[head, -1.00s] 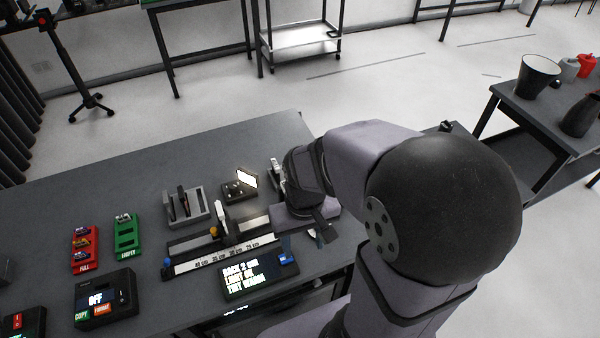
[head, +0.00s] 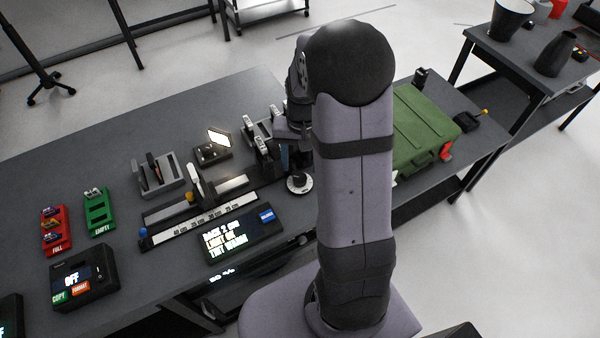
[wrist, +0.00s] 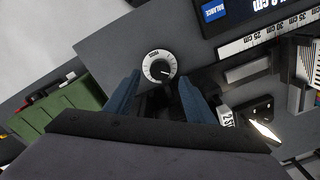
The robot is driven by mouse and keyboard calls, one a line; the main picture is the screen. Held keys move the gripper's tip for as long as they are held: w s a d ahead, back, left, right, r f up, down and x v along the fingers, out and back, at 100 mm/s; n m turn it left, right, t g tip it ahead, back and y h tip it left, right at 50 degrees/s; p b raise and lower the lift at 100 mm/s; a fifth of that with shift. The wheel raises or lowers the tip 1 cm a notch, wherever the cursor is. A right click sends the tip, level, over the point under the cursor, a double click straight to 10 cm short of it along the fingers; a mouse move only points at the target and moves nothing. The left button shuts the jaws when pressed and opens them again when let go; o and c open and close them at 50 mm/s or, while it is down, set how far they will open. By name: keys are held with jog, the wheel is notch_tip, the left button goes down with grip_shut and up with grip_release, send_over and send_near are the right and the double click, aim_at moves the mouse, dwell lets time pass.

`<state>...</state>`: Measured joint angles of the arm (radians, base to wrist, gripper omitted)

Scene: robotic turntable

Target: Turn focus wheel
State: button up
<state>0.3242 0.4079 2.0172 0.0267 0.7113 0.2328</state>
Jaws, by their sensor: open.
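The focus wheel (wrist: 159,69) is a round dark knob with a white marked ring, on the dark bench. In the head view it (head: 299,185) sits at the right end of the scaled rail. My gripper (wrist: 160,92) is open, and its two blue fingers stand apart on either side of the wheel's near side in the wrist view. Nothing is between them but the wheel beyond, and I cannot tell whether either finger touches it. In the head view my gripper (head: 293,158) hangs just above the wheel, partly hidden by my arm.
A display box (head: 241,232) stands left of the wheel, in front of the ruler rail (head: 205,219). Slide holders (head: 262,140) stand close behind my gripper. A green case (head: 422,128) lies to the right of my arm. Red and green trays (head: 56,230) lie far left.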

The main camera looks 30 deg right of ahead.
aim_at(300, 177)
jog(key=shift+a+f+p, duration=0.1)
jog(key=shift+f+p, duration=0.45)
jog(key=shift+f, duration=2.15)
jog(key=c, duration=1.1)
jog(key=shift+n, duration=1.6)
jog(key=o, duration=1.1)
jog(key=shift+r, duration=0.1)
jog(key=shift+r+b, duration=0.95)
jog(key=shift+r, duration=2.65)
